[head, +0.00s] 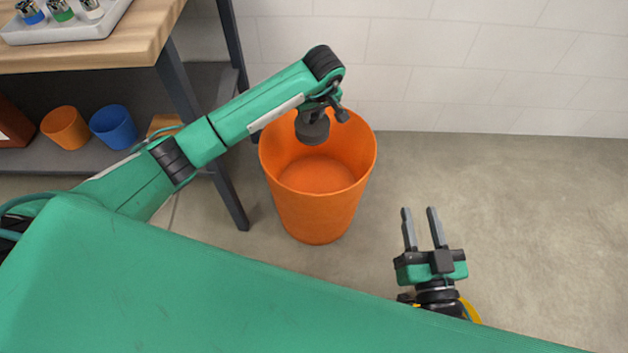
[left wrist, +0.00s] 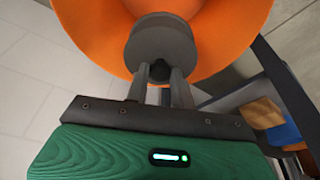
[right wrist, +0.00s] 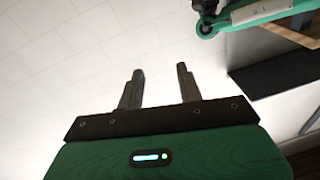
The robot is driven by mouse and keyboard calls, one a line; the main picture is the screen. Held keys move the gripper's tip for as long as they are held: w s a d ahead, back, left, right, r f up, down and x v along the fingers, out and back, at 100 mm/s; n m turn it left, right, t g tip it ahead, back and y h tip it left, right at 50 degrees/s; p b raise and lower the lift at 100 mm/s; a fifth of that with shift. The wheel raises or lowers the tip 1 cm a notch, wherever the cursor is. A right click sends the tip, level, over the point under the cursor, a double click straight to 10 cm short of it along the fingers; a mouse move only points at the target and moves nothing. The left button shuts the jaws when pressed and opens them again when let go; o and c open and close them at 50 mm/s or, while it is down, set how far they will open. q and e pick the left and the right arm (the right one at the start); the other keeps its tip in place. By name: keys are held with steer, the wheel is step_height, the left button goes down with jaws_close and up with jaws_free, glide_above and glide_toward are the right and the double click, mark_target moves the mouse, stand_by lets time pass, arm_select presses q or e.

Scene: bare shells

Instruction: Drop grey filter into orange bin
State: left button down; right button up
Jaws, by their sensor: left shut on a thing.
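The grey filter (head: 312,130) is a dark grey round piece with a small knob. My left gripper (head: 326,100) is shut on it and holds it over the mouth of the orange bin (head: 318,205). The left wrist view shows the filter (left wrist: 163,42) with its knob between the two fingers (left wrist: 160,75), and the orange bin (left wrist: 95,25) beyond it. The bin stands upright on the floor, and its inside looks empty where visible. My right gripper (head: 424,228) is open and empty, right of the bin; its fingers (right wrist: 160,88) are apart.
A wooden table (head: 110,40) with a light tray (head: 75,28) is at upper left. On its lower shelf (head: 60,155) stand a small orange pot (head: 64,127) and a blue pot (head: 114,127). A white wall (head: 480,60) is behind the bin. The floor to the right is clear.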

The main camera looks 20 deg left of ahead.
arm_select(q)
steer(key=c, duration=1.1)
jaws_free()
steer(key=shift+d+r, duration=0.1)
steer(key=shift+r, duration=0.4)
steer(key=p+v, duration=0.2)
steer(key=v, duration=1)
steer(key=shift+s+r, duration=0.25)
steer(key=shift+r, duration=0.1)
arm_select(e)
steer(key=s+f+g+h, duration=0.1)
steer(key=s+f+g, duration=0.2)
steer(key=f+g, duration=0.2)
step_height(320, 180, down, 2)
steer(key=shift+s+a+f+g, duration=0.1)
steer(key=shift+s+a+g, duration=0.05)
steer(key=shift+s+g, duration=0.15)
arm_select(q)
steer(key=shift+d, duration=0.1)
